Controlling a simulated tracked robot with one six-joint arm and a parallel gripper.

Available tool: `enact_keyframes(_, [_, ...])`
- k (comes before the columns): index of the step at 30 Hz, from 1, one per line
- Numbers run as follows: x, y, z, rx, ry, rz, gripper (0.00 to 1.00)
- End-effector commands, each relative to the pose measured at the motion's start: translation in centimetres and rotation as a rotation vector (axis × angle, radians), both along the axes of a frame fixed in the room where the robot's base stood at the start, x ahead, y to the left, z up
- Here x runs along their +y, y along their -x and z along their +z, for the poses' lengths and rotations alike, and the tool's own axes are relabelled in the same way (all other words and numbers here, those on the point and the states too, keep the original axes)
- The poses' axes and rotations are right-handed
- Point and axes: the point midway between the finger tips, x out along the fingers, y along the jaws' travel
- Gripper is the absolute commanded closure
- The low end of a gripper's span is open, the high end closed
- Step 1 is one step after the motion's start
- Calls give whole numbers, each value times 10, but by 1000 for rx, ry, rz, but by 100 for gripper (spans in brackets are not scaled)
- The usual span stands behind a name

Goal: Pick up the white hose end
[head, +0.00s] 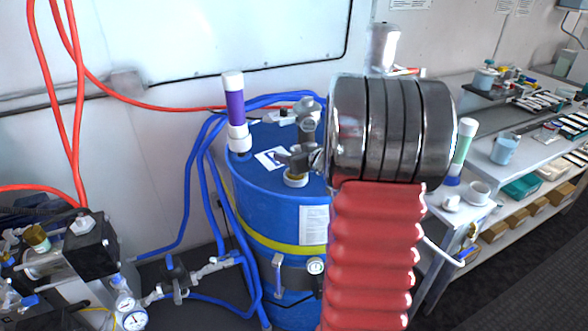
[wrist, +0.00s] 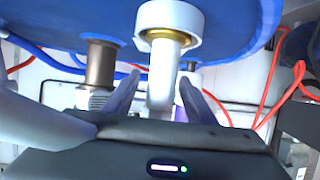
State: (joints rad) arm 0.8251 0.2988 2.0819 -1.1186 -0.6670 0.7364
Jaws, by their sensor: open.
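In the wrist view a white pipe-like end (wrist: 165,75) comes from a white collar with a gold ring (wrist: 170,36) on the blue drum. I take this pipe to be the white hose end. My gripper (wrist: 160,100) is open, with one dark finger on each side of it. I cannot tell whether either finger touches it. In the head view my gripper (head: 290,160) is above the gold-ringed collar (head: 297,181) on the drum top. The pipe itself is mostly hidden there by my gripper.
The blue drum (head: 250,190) has a purple-and-white cylinder (head: 235,105) and a grey fitting (head: 307,115) on top. Blue hoses (head: 190,190) run down its left side. Red hoses (head: 75,110) hang at left. A shelf bench (head: 490,200) stands at right.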

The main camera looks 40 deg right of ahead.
Motion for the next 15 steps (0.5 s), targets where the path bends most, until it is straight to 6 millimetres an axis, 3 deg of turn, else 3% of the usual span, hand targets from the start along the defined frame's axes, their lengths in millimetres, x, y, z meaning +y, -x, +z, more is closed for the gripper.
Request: enact_keyframes(15, [-1,-7,-3,0,0,0,50])
